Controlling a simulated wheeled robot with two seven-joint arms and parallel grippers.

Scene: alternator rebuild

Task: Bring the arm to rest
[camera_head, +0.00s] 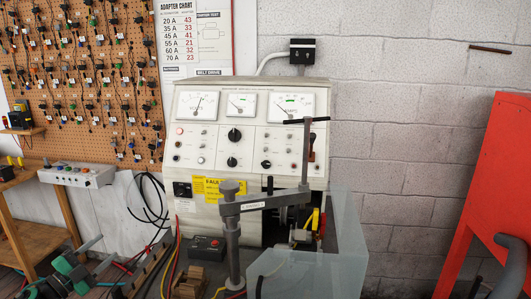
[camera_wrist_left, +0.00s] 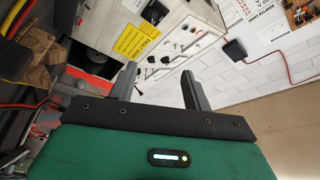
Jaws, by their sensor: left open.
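My left gripper (camera_head: 106,250) is at the lower left of the head view, its green body low and its two dark fingers pointing up and right. In the left wrist view the fingers (camera_wrist_left: 160,75) stand apart with nothing between them. The gripper is in front of and left of the test bench (camera_head: 215,120), apart from it as far as I can tell. My right gripper is not in view.
A grey clamp arm (camera_head: 265,203) on a post stands before the bench, beside a clear guard (camera_head: 345,240). Wooden blocks (camera_head: 188,280) and cables lie near the post. A control box (camera_head: 78,174) is at left, a red panel (camera_head: 490,180) at right.

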